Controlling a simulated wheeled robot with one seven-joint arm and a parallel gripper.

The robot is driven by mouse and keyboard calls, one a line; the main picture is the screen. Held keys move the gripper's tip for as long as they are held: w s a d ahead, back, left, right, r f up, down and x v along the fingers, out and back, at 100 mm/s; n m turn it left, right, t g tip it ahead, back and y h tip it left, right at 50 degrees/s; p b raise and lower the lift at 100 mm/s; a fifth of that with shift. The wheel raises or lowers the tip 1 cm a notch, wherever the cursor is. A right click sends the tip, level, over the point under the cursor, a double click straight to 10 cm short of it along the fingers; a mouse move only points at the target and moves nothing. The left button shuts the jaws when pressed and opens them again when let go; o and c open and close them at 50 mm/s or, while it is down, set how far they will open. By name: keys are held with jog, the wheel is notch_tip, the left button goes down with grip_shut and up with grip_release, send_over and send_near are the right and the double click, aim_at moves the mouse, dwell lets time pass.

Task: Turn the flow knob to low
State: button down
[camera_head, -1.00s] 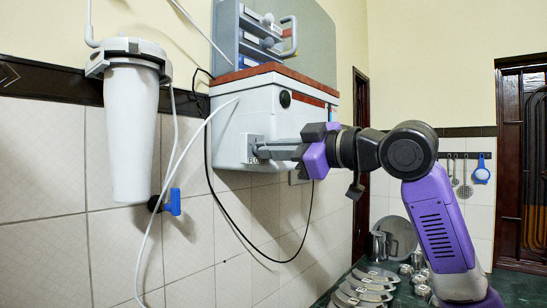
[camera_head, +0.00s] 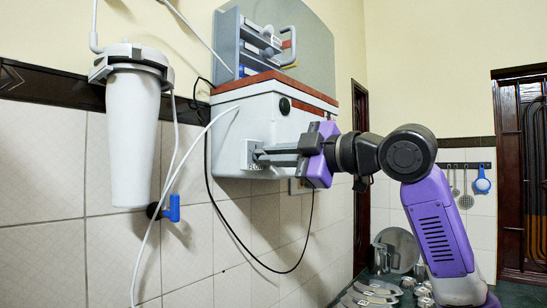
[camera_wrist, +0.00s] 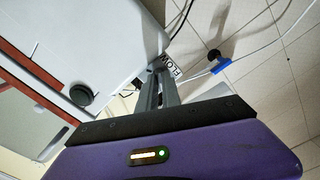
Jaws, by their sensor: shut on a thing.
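The purifier's white box (camera_head: 235,120) hangs on the tiled wall, with a red-brown band along its top. The flow knob's small grey panel (camera_head: 246,150) is on the lower front of the box. Part of the FLOW label (camera_wrist: 174,66) shows in the wrist view. My purple and black gripper reaches in from the right, with its grey fingertips (camera_head: 258,155) at this panel. The fingers also show in the wrist view (camera_wrist: 159,75), close together and shut on the flow knob. The knob itself is mostly hidden by the fingers, so its setting cannot be read.
A round black knob (camera_head: 284,105) sits higher on the box. A white filter canister (camera_head: 133,135) and a blue-handled valve (camera_head: 173,208) are to the left, with white and black tubes hanging between. Dishes (camera_head: 370,294) lie on the counter below.

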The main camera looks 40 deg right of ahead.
jog(key=c, duration=1.8)
grip_release()
jog(key=s, duration=0.2)
jog(key=s+d+b, duration=0.1)
jog(key=s, duration=0.4)
jog(key=shift+s+d+b, duration=0.2)
jog(key=shift+s+b, duration=0.2)
